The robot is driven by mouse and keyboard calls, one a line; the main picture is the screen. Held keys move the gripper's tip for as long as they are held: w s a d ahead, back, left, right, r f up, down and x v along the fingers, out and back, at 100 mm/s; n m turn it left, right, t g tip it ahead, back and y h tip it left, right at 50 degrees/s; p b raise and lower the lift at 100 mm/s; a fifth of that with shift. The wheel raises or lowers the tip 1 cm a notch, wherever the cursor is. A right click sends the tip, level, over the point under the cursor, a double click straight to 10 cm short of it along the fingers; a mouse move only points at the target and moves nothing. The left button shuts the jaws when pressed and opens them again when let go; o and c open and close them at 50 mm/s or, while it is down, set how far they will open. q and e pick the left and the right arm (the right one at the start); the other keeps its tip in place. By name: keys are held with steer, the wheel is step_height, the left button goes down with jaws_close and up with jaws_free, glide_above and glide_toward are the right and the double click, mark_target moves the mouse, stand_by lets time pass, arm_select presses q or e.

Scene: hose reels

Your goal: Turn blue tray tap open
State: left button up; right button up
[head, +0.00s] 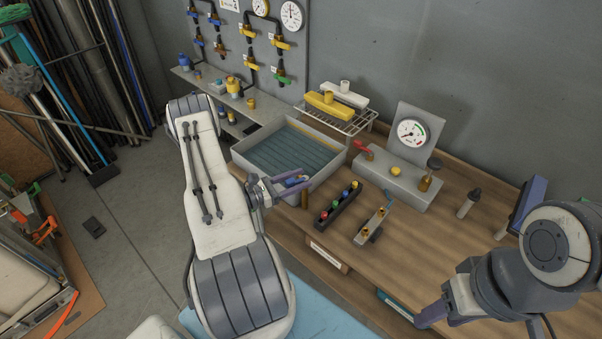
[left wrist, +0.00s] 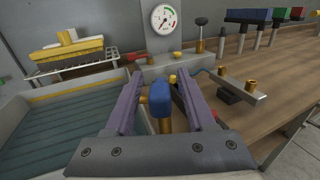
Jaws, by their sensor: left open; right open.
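The blue tray tap (left wrist: 160,98) has a blue handle on a brass stem, at the front right corner of the grey metal tray (head: 247,154). In the left wrist view, the blue handle stands between the two purple fingers of my left gripper (left wrist: 162,85), which is open with gaps beside the handle. In the head view my left gripper (head: 291,180) reaches over the tray's front corner, and the tap's blue handle (head: 293,182) shows partly between its fingers. My right gripper (head: 424,319) is at the lower right, away from the tap.
A black block with coloured knobs (head: 338,205) and a metal bracket with brass fittings (head: 373,226) lie right of the tap. A gauge box with a red lever (head: 398,180) stands behind. A wire rack (head: 345,121) holds yellow and white pieces. The bench's right middle is mostly clear.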

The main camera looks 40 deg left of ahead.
arm_select(q)
steer(key=shift+w+d, duration=0.25)
steer(key=shift+w, duration=0.25)
jaws_close()
steer(key=shift+n+t+y, duration=0.5)
steer(key=shift+n+y, duration=0.4)
steer(key=shift+y, duration=0.4)
jaws_free()
steer(key=shift+s, duration=0.1)
